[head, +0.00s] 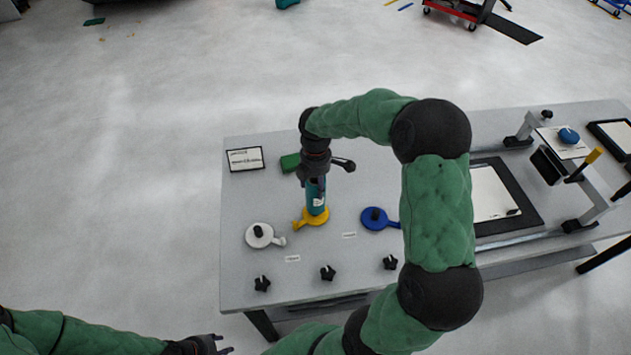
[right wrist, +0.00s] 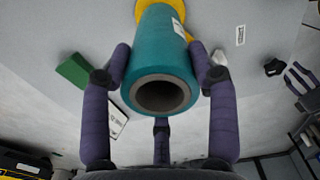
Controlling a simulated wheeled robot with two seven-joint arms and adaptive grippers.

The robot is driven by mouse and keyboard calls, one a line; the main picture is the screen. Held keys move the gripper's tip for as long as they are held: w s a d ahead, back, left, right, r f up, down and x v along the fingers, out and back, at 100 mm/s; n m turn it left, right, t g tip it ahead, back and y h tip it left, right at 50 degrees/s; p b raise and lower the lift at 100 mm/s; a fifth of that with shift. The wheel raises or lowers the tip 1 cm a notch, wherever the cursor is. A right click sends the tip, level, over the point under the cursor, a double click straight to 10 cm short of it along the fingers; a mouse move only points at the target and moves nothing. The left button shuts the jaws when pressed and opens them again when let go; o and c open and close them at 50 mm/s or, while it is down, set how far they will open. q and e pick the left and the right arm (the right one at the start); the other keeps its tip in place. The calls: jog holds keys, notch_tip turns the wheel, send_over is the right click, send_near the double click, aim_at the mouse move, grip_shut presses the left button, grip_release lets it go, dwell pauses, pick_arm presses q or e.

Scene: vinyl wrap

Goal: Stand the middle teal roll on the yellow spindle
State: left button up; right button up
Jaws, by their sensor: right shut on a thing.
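The teal roll (head: 316,197) stands about upright at the yellow spindle (head: 312,219), its lower end at the yellow base. My right gripper (head: 316,178) is shut on its upper part from above. In the right wrist view the fingers (right wrist: 162,80) flank the teal roll (right wrist: 160,45), whose hollow core faces the camera. The yellow base (right wrist: 148,6) shows behind its far end. The post is hidden, and I cannot tell whether the roll rests fully on the base. My left gripper (head: 222,346) is open and empty at the bottom edge, off the table.
A white spindle (head: 262,237) is left of the yellow one and a blue spindle (head: 377,219) is right. A green block (head: 290,163) lies behind. Several black knobs (head: 328,272) line the front. A framed sign (head: 245,159) is at back left. A black-framed panel (head: 493,195) lies right.

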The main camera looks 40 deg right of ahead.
jog(key=shift+f+b, duration=0.85)
jog(key=shift+f, duration=0.7)
jog(key=o, duration=1.8)
jog(key=shift+c, duration=0.2)
notch_tip(320, 180, up, 12)
